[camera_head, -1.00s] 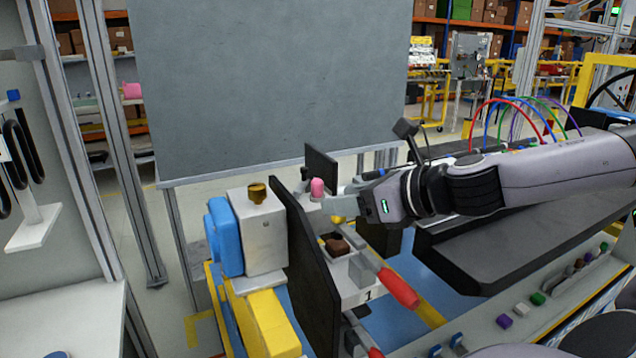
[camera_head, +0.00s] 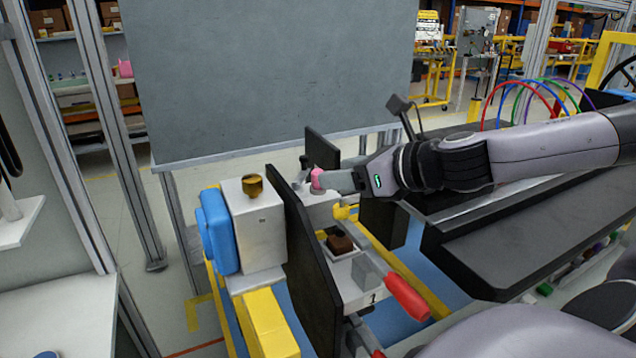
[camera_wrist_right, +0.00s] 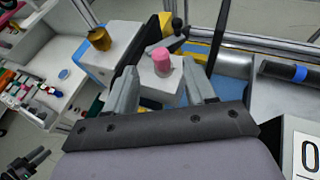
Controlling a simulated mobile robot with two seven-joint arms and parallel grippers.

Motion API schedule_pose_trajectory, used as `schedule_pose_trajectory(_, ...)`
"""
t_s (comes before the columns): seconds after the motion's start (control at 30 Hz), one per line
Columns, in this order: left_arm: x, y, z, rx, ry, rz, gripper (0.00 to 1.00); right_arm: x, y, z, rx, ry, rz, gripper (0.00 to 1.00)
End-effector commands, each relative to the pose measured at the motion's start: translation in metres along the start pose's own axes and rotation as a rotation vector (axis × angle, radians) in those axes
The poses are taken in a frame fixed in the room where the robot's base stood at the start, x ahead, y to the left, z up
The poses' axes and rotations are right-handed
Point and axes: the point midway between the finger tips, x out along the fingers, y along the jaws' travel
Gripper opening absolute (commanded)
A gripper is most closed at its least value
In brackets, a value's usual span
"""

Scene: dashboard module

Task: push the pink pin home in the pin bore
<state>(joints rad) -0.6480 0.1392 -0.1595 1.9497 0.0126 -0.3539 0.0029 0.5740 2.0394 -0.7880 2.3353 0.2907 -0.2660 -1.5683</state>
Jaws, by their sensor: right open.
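The pink pin (camera_head: 317,179) stands upright on top of a pale block (camera_head: 321,198) between two dark plates; its lower end and the bore are hidden. In the right wrist view the pink pin (camera_wrist_right: 162,61) stands on the pale block (camera_wrist_right: 160,87), ahead of and between the fingers. My right gripper (camera_head: 325,180) is open, with its fingers around or just beside the pin; contact cannot be told. The two spread fingers also show in the right wrist view (camera_wrist_right: 162,88). My left gripper is not in view.
A dark plate (camera_head: 303,250) stands left of the pin and a smaller one (camera_head: 322,151) behind it. A white box with a brass knob (camera_head: 252,186) stands further left. A red handle (camera_head: 406,297) and a brown block (camera_head: 341,241) lie in front.

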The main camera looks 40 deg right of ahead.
Motion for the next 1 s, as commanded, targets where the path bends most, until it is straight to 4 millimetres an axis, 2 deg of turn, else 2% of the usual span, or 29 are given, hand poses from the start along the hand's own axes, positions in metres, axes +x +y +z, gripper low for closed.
schedule_pose_trajectory(0.5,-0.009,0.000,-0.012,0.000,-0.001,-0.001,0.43,0.043,0.000,-0.005,0.003,0.000,0.002,0.55)
schedule_pose_trajectory(0.87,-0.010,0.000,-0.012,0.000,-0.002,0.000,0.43,0.048,-0.001,-0.007,0.000,0.001,0.000,0.55)
schedule_pose_trajectory(0.9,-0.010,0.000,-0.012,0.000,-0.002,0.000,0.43,0.047,-0.001,-0.007,0.001,0.001,0.000,0.48)
schedule_pose_trajectory(0.97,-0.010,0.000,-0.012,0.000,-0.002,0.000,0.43,0.047,-0.001,-0.006,0.000,0.001,0.000,0.29)
schedule_pose_trajectory(1.0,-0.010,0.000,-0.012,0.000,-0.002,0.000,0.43,0.047,-0.001,-0.006,0.000,0.001,0.000,0.16)
